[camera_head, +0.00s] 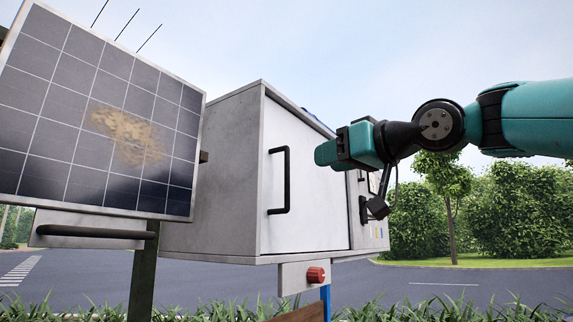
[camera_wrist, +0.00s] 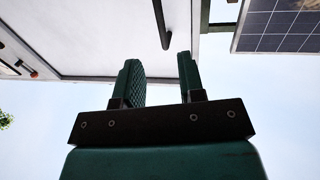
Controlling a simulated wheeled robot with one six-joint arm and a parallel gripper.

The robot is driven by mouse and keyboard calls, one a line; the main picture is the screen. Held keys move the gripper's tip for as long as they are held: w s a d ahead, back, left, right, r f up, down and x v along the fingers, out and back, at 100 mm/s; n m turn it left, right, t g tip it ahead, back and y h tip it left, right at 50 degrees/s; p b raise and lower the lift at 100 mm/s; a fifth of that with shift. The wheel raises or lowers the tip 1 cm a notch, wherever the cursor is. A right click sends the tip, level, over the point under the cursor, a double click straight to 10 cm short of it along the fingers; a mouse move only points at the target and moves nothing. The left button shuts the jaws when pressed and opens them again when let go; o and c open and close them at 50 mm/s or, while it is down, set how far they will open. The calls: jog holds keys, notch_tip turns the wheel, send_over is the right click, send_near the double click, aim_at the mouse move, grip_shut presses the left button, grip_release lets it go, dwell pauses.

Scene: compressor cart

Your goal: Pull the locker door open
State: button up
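The locker door (camera_head: 315,205) is a white panel on the front of a grey box, and it looks shut. A black upright bar handle (camera_head: 286,180) is near its left edge. My gripper (camera_head: 322,153) is in front of the door, to the right of the handle in the head view. In the wrist view my gripper (camera_wrist: 160,58) has its two fingers apart with nothing between them. The handle (camera_wrist: 161,22) shows beyond the fingertips against the white door (camera_wrist: 90,35), and part of it is out of frame.
A tilted solar panel (camera_head: 95,115) with a brown smudge stands left of the box. A red knob (camera_head: 316,274) is on a plate below the door. A narrower panel section (camera_head: 372,215) lies right of the door, partly behind my arm. Grass and road surround the cart.

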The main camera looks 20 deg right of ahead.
jog(key=p, duration=0.4)
send_over(287, 207)
jog(key=shift+w, duration=0.3)
jog(key=shift+c, duration=0.4)
grip_shut()
